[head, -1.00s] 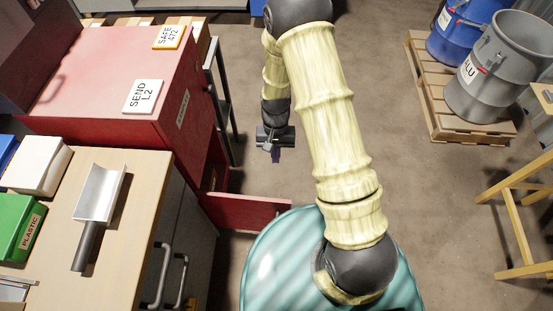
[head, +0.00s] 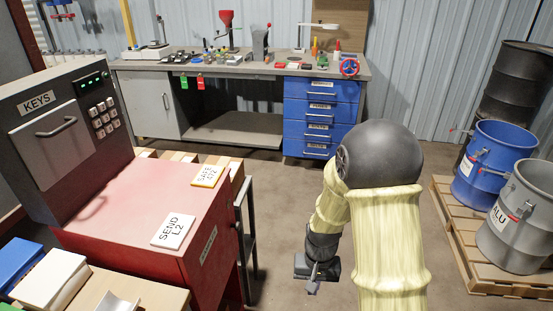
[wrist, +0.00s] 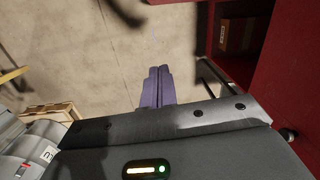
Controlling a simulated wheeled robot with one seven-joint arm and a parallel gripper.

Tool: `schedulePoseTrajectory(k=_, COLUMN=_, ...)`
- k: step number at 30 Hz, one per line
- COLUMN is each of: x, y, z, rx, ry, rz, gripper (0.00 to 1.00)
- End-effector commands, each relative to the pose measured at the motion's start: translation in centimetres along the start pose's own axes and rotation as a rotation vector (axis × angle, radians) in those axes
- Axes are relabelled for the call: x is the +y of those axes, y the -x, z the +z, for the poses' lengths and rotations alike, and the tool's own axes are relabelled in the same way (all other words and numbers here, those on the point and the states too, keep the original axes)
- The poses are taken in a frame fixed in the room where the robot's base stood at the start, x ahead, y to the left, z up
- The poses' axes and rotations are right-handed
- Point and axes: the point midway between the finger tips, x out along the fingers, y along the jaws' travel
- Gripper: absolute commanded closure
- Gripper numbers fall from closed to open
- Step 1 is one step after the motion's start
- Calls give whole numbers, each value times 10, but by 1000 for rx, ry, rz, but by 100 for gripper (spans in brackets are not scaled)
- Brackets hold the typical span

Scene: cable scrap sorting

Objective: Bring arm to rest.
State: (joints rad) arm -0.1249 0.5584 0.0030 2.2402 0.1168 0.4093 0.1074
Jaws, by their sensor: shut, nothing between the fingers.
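My arm is folded, with its pale yellow sleeved links and dark elbow in the right half of the head view. My gripper (head: 313,286) hangs low over the floor, just right of the red cabinet. In the wrist view its two purple fingers (wrist: 157,87) lie side by side, shut and empty, pointing over bare concrete floor.
The red cabinet (head: 140,212) stands close on the left, bearing labels, with the grey KEYS box (head: 65,115) behind. A workbench (head: 240,69) with blue drawers (head: 320,115) is at the back. Blue (head: 490,165) and grey (head: 515,225) drums stand on a pallet (head: 450,215) at right.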

Motion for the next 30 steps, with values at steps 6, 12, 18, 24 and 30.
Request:
schedulePoseTrajectory(k=6, x=24, y=59, z=23, rx=121, ry=33, rz=-1, gripper=100)
schedulePoseTrajectory(k=12, x=41, y=93, z=47, rx=210, ry=62, rz=8, gripper=100)
schedulePoseTrajectory(k=18, x=52, y=113, z=66, rx=271, ry=81, rz=18, gripper=100)
schedulePoseTrajectory(k=24, x=58, y=137, z=79, rx=305, ry=94, rz=27, gripper=100)
schedulePoseTrajectory(k=30, x=57, y=166, z=81, rx=303, ry=93, rz=26, gripper=100)
